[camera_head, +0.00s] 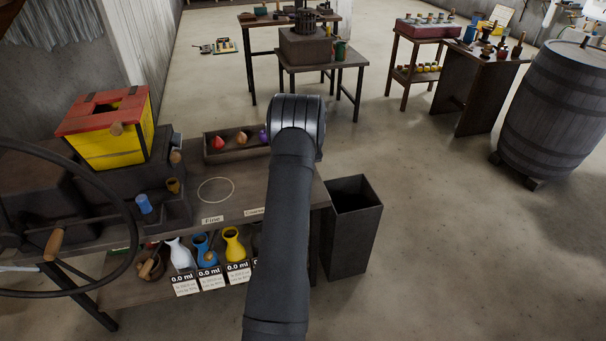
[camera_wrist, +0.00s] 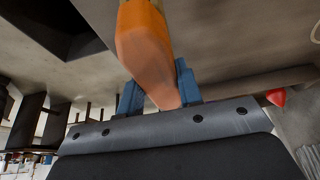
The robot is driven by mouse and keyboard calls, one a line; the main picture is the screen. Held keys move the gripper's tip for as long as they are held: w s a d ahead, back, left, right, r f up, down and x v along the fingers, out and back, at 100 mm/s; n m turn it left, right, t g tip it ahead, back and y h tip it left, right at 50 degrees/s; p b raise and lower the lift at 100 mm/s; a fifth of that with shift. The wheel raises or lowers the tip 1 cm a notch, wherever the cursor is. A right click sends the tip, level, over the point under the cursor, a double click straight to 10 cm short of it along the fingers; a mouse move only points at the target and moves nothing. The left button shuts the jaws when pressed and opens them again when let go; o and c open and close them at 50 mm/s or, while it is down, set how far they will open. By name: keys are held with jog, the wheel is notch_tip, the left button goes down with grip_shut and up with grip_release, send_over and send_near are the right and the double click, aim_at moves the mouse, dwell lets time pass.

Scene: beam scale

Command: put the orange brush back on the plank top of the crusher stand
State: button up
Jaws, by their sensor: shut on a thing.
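My gripper (camera_wrist: 157,84) shows in the wrist view with its blue fingers on both sides of the orange brush (camera_wrist: 145,48). It is shut on the brush, which reaches up out of the picture; its far end is cut off. In the head view my own arm hides the gripper and the brush. The crusher with a yellow hopper (camera_head: 122,145) and red rim stands at the left. The plank top (camera_head: 243,197) beside it carries a pale drawn ring and two labels, one reading Fine. The right part of the plank top is behind my arm.
A wooden tray (camera_head: 222,158) with red, orange and purple pieces lies along the plank's back edge. A dark open bin (camera_head: 352,215) stands right of the stand. Several vases, including a yellow one (camera_head: 234,243), stand on the lower shelf. A big wheel (camera_head: 120,185) is at left.

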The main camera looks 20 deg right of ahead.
jog(key=shift+f, duration=1.75)
jog(key=shift+f, duration=0.15)
jog(key=o, duration=0.9)
jog(key=shift+o, duration=0.2)
jog(key=shift+s+r, duration=0.1)
jog(key=shift+r, duration=0.35)
jog(key=v, duration=1.1)
jog(key=shift+s+r, duration=0.1)
jog(key=shift+r, duration=0.05)
